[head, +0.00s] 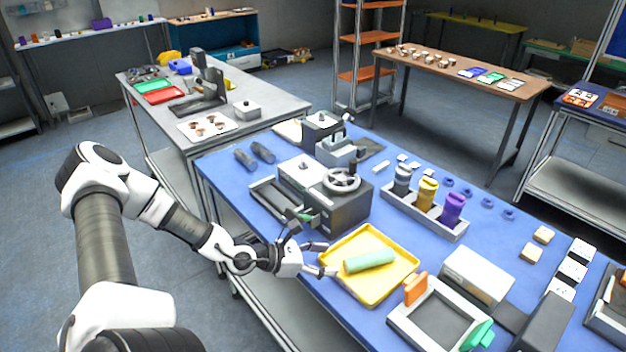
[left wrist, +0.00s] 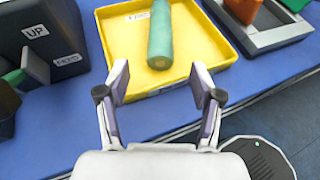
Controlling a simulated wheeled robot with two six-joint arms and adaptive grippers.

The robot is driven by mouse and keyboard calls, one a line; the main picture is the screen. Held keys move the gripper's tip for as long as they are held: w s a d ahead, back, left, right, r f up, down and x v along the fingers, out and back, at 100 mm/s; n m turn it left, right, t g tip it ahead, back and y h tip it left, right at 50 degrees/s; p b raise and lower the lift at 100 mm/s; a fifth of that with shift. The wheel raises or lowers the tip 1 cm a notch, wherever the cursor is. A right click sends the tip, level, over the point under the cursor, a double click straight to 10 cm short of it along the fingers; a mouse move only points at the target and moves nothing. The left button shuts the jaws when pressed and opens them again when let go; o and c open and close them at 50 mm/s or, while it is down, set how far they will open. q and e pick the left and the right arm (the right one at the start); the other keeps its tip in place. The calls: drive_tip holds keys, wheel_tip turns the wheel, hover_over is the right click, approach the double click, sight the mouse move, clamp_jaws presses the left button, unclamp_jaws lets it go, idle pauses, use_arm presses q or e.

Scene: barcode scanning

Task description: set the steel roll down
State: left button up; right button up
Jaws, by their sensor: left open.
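My left gripper (head: 322,259) is open and empty at the near-left edge of the yellow tray (head: 348,291). A pale green roll (head: 369,261) lies on its side in that tray. In the left wrist view, the roll (left wrist: 160,35) lies ahead of the open fingers (left wrist: 160,85), apart from them, near the rim of the tray (left wrist: 122,45). A grey, steel-coloured roll (head: 402,181) stands upright in a grey rack (head: 432,227), beside a yellow roll (head: 427,194) and a purple roll (head: 453,208). My right gripper is not in view.
A grey machine with a handwheel (head: 341,180) stands left of the tray on the blue table. An orange block (head: 415,288) and a grey frame (head: 398,321) stand close on the tray's right. Two dark cylinders (head: 254,156) lie at the table's far left.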

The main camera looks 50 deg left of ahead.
use_arm(q)
drive_tip(key=shift+s+a+r+p, duration=0.25)
drive_tip(key=shift+s+r+p, duration=0.25)
drive_tip(key=shift+p, duration=0.1)
drive_tip(key=shift+s+a+r+p, duration=0.25)
drive_tip(key=shift+s+r+p, duration=0.2)
drive_tip(key=shift+s+p, duration=0.1)
drive_tip(key=shift+s+a+f, duration=0.1)
drive_tip(key=shift+s, duration=0.15)
drive_tip(key=s+d+f+m+g+y, duration=0.2)
drive_tip(key=s+d+f+m+g, duration=0.25)
drive_tip(key=s+m+g, duration=0.35)
drive_tip(key=s+d+f+m+g+y, duration=0.2)
drive_tip(key=s+d+f+m+g, duration=0.3)
drive_tip(key=s+m, duration=0.45)
drive_tip(key=d+f+m+y, duration=0.2)
drive_tip(key=d+m, duration=0.4)
drive_tip(key=m, duration=0.6)
drive_tip(key=shift+s+m+t, duration=0.3)
drive_tip(key=shift+m+t, duration=0.05)
drive_tip(key=shift+t, duration=0.05)
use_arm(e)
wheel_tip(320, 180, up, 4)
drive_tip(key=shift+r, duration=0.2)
